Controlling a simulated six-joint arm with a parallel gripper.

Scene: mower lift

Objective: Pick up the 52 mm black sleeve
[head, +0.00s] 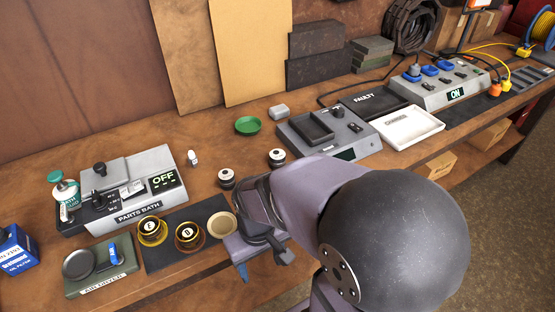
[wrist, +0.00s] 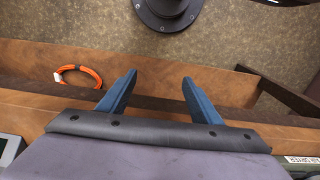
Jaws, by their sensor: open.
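Two small short cylinders with black bands and pale parts stand on the bench in the head view, one (head: 226,179) left of my arm and one (head: 277,157) further back. Either may be the black sleeve; I cannot read a size on them. My gripper (wrist: 160,82) is open and empty in the wrist view, with its two blue fingers spread over the bench's front edge. In the head view it is partly hidden by my arm, in front of both cylinders and apart from them.
A parts bath (head: 134,190) reading OFF, gold cups marked C (head: 152,231) and D (head: 189,236) on a dark mat, and a green dish (head: 248,125) stand nearby. A black FAULTY tray (head: 373,101) and white tray (head: 408,128) lie right. An orange loop (wrist: 78,68) shows near the bench edge.

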